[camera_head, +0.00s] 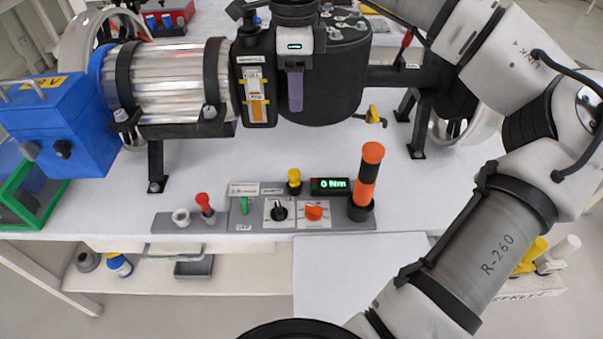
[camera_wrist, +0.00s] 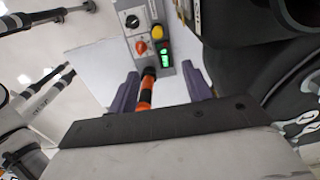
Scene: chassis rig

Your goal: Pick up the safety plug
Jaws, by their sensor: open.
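No label that I can read names the safety plug, so I cannot tell for sure which part it is. An orange-and-black handle (camera_head: 365,180) stands at the panel's right end. In the wrist view this handle (camera_wrist: 148,87) appears between my purple fingers, farther off. My gripper (camera_wrist: 160,72) is open and holds nothing. In the head view, one purple finger of my gripper (camera_head: 295,105) shows above the panel, in front of a black drum.
The black drum (camera_head: 335,95) and a silver cylinder (camera_head: 165,85) stand behind the panel. A blue box (camera_head: 60,125) is at left. A small yellow piece (camera_head: 374,115) lies on the white table (camera_head: 110,215). A lower shelf (camera_head: 240,283) holds a tray. Bare tabletop lies left of the panel.

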